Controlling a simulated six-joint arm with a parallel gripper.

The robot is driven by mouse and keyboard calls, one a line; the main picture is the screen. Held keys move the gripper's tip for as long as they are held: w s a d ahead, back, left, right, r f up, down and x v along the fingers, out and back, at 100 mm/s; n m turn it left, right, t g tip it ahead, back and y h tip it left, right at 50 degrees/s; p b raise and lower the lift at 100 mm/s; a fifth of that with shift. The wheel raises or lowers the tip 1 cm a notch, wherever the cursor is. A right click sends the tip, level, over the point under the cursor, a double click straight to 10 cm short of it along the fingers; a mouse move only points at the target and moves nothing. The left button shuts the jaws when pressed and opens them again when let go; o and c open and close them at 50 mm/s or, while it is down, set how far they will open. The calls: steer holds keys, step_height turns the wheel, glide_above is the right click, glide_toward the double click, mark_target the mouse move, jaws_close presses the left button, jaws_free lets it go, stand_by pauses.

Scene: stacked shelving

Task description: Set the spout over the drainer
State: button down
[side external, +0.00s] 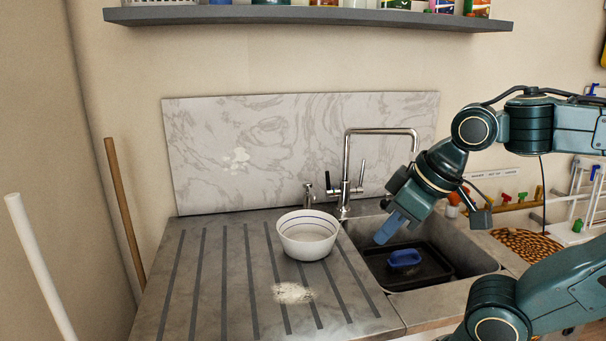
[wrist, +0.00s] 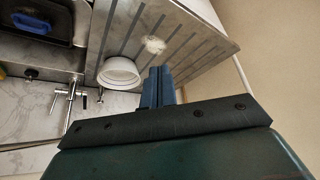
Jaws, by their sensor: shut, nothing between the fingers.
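The chrome tap spout (side external: 382,131) rises from the tap body behind the sink and reaches to the right, on the sink side. The tap also shows at the left of the wrist view (wrist: 66,97). The grooved grey drainer (side external: 190,280) lies left of the sink and also shows in the wrist view (wrist: 190,35). My gripper (side external: 384,236) is shut and empty, with its blue fingers pointing down over the sink, in front of the spout and apart from it. In the wrist view the fingers (wrist: 160,72) lie together.
A white bowl (side external: 308,236) stands on the drainer beside the sink, near the tap. A pale powdery patch (side external: 293,293) lies in front of it. The sink holds a dark tray (side external: 440,272) with a blue object (side external: 404,258). A shelf (side external: 300,16) hangs above.

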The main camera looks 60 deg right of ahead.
steer(key=w+d+r+m+h, duration=0.25)
steer(key=w+d+r, duration=0.2)
steer(key=d, duration=0.25)
steer(key=w+d+r+m+h, duration=0.1)
steer(key=w+d+r+m, duration=0.25)
steer(key=w+d, duration=0.2)
steer(key=w+d+r+m+h, duration=0.2)
steer(key=w+d+r, duration=0.25)
steer(key=d, duration=0.35)
steer(key=s+d+r+m+g+h, duration=0.1)
steer(key=d+m, duration=0.3)
steer(key=d, duration=0.8)
steer(key=s+d+r+m+g+h, duration=0.1)
steer(key=d+m+g, duration=0.3)
steer(key=d, duration=0.9)
steer(key=shift+m+h, duration=0.55)
steer(key=shift+m, duration=0.25)
steer(key=shift+d, duration=0.1)
steer(key=shift+d+f, duration=0.45)
steer(key=shift+f, duration=0.9)
steer(key=shift+d+f, duration=0.4)
steer(key=shift+f, duration=0.9)
steer(key=shift+d+f, duration=0.45)
steer(key=shift+f, duration=0.9)
